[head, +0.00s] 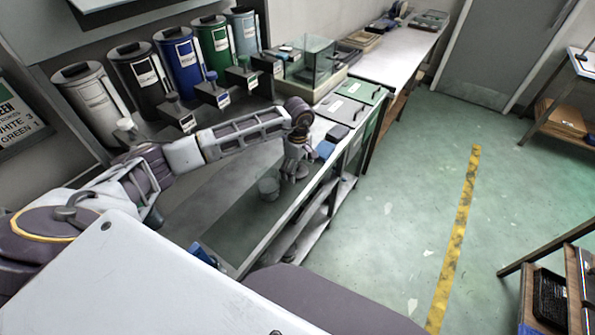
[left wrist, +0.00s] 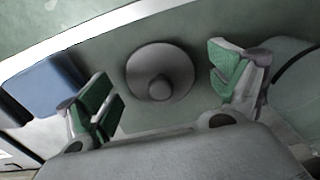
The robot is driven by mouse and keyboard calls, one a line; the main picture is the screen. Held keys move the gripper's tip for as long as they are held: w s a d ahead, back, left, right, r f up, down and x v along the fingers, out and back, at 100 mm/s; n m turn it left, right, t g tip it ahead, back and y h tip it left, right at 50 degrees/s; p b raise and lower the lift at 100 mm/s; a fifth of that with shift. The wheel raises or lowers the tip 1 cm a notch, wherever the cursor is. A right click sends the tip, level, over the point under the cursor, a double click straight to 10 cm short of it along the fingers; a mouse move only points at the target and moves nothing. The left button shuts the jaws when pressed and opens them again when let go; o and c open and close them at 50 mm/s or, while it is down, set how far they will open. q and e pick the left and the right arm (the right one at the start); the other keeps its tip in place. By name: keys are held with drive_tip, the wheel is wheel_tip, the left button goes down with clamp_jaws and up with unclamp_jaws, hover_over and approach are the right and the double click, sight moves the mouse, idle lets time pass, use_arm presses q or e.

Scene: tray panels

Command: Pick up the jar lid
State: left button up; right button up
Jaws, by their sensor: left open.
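The jar lid (left wrist: 160,72) is a round grey disc with a knob in its middle, lying on the bench in the left wrist view. My left gripper (left wrist: 165,88) is open, with one green-padded finger to each side of the lid and a gap on both sides. In the head view my left gripper (head: 290,174) points down over the bench near its front edge, and I cannot make out the lid beneath it. My right gripper is not in view.
A blue object (left wrist: 45,85) lies beside the left finger; a round rim (left wrist: 302,85) shows at the far right. Several lidded canisters (head: 178,62) line the back of the bench. The bench's front is mostly clear.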

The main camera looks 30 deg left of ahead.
use_arm(q)
drive_tip(key=c, duration=0.9)
drive_tip(key=shift+r, duration=0.2)
drive_tip(key=shift+c, duration=0.3)
drive_tip(key=shift+r, duration=0.65)
wheel_tip(320, 180, up, 7)
drive_tip(key=shift+f+b, duration=0.1)
drive_tip(key=shift+b, duration=0.5)
drive_tip(key=shift+r, duration=0.8)
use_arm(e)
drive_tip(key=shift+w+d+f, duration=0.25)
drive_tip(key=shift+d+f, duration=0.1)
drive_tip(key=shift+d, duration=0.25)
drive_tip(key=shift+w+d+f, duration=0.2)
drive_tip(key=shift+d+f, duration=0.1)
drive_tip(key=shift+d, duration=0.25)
